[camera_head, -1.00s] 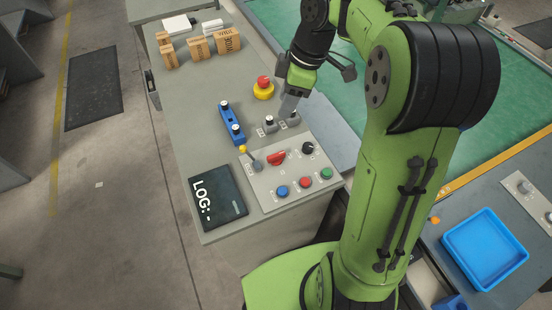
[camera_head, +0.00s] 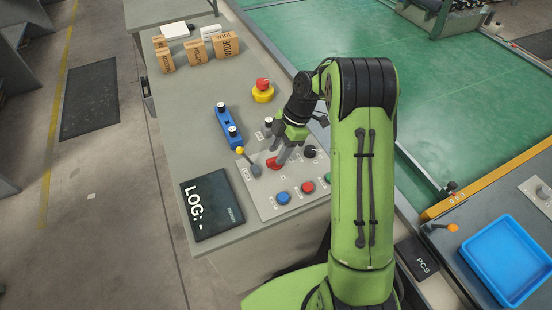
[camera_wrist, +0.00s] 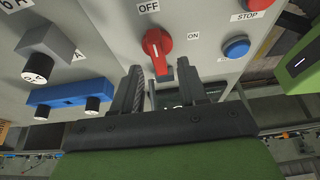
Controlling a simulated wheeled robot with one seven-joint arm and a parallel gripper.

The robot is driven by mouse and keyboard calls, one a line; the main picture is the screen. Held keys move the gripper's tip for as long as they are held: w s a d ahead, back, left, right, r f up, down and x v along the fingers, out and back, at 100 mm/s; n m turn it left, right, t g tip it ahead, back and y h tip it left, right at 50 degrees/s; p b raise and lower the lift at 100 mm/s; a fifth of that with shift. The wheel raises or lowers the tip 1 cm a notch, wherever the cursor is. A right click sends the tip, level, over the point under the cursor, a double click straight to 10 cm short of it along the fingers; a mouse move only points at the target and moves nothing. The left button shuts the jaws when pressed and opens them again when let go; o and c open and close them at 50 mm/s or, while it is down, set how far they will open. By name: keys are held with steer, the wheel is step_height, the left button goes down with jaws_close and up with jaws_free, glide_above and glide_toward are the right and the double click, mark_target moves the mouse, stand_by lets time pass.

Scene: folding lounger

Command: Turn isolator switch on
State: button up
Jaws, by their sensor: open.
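The isolator switch (camera_head: 271,164) is a red rotary handle on the grey control panel (camera_head: 245,185). In the wrist view the red handle (camera_wrist: 157,48) lies nearly upright in the picture, with the OFF label (camera_wrist: 148,7) above it and the ON label (camera_wrist: 193,36) to its right. My gripper (camera_head: 281,158) is at the switch and partly hides it in the head view. In the wrist view my gripper (camera_wrist: 161,80) is open, its fingers on either side of the handle's lower end. I cannot tell whether they touch it.
A black knob (camera_head: 310,152), a blue button (camera_head: 283,198), a red button (camera_head: 308,188) and a yellow-tipped lever (camera_head: 241,151) crowd the panel. A yellow-based emergency stop (camera_head: 262,96) and a blue block (camera_head: 228,126) stand behind. A LOG tablet (camera_head: 212,205) lies left.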

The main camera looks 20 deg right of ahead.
steer(key=shift+x, duration=1.2)
jaws_close()
